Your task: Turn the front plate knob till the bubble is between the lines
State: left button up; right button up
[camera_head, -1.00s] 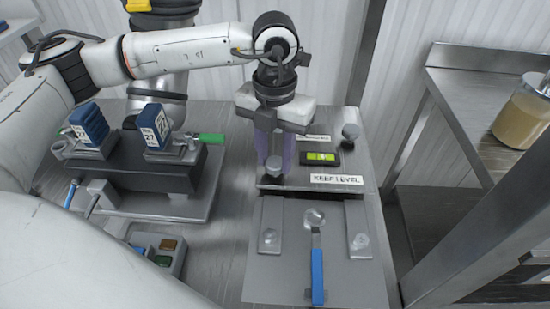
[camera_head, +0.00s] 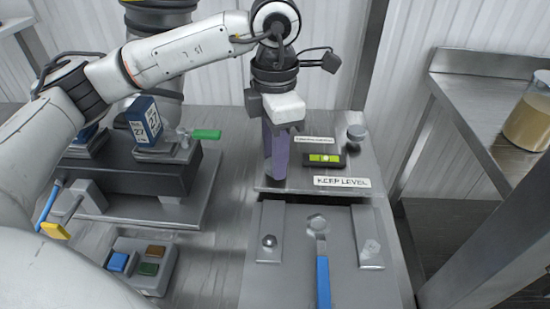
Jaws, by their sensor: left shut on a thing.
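The front plate knob is hidden behind the purple fingers of my left gripper (camera_head: 275,165), which points down at the near left corner of the metal plate (camera_head: 290,184). The gripper is shut on the knob, as far as the view shows. A black spirit level (camera_head: 341,160) with a yellow-green vial (camera_head: 325,158) lies on the plate to the right of the gripper. A pale bubble shows near the vial's middle, but it is too small to place against the lines. My right gripper is not in view.
A second knob (camera_head: 356,132) stands at the plate's far right. A "KEEP LEVEL" label (camera_head: 342,182) lies along the front. A blue-handled wrench (camera_head: 322,270) lies nearer. A button box (camera_head: 145,265) and a dark fixture (camera_head: 125,175) are at left.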

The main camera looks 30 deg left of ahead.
pick_arm(q)
jog(key=shift+m, duration=0.5)
jog(key=o, duration=1)
jog(key=shift+o, duration=0.2)
notch_tip(320, 180, up, 10)
jog(key=shift+r, duration=0.25)
